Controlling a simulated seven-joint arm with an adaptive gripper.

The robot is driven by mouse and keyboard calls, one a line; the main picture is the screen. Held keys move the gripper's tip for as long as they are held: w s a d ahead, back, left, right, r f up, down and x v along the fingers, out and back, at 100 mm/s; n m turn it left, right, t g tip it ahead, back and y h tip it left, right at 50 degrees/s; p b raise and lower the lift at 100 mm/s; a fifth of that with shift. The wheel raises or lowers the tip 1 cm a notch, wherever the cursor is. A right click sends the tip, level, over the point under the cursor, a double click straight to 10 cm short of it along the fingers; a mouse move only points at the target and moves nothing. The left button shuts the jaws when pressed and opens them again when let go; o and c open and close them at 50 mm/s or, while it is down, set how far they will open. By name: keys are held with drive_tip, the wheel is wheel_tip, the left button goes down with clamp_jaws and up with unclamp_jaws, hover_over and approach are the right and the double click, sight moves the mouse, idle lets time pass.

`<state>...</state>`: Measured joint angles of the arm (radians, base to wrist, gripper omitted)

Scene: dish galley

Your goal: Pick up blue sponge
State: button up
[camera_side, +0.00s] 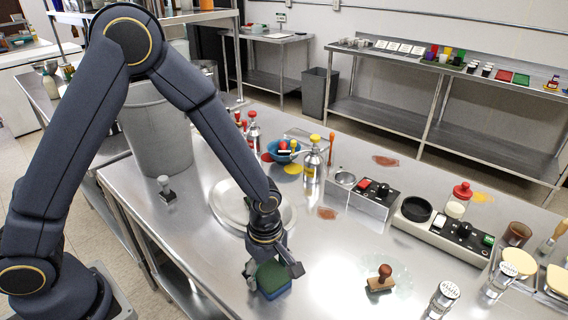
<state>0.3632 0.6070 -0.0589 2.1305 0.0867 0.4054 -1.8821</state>
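The blue sponge (273,289) has a green top face and blue sides. It appears to rest on the steel table, near its front edge. My gripper (272,268) is pointed down right over the sponge. One finger is at the sponge's left side and the other is spread out over its right side. The fingers look parted, and I cannot tell whether either one touches the sponge. Part of the sponge's far side is hidden by the gripper.
A wooden-handled stamp (381,279) lies to the right. A large round plate (228,205) is behind the gripper. A control box (362,197), a scale-like device (440,228) and a tall grey bin (157,135) stand farther off. Bare steel lies between sponge and stamp.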

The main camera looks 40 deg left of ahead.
drive_tip(key=c, duration=0.3)
drive_tip(key=shift+r, duration=0.15)
